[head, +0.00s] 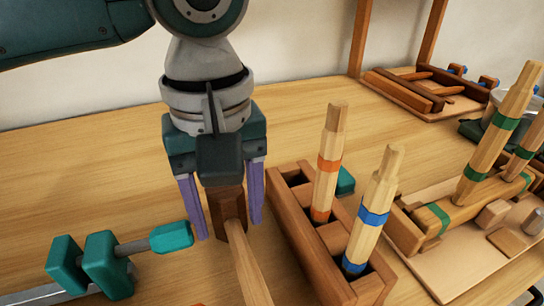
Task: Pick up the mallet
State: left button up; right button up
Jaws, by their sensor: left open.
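The mallet (227,208) has a dark brown wooden head and a pale wooden handle. The handle runs down to the bottom edge of the head view. My left gripper (223,215) points down over the mallet with its two purple fingers apart. One finger is on the left of the brown head and the other on its right. A small gap shows on both sides; I cannot tell whether either finger touches it. The upper part of the head is hidden behind a dark block on my gripper. My right gripper is not in view.
A brown wooden rack (297,220) with orange-banded and blue-banded pegs stands close right of my gripper. A teal-handled clamp-like tool (105,262) lies at the lower left. Green-banded wooden parts (470,190) stand farther right. The wooden table (80,165) is clear at the back left.

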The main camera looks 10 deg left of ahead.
aim_at(235, 228)
pick_arm(q)
jog(key=f, duration=0.2)
jog(key=f+b, duration=0.1)
jog(key=f, duration=0.1)
jog(key=shift+w+d+f, duration=0.15)
jog(key=shift+w+f, duration=0.05)
grip_shut()
dwell(1.2)
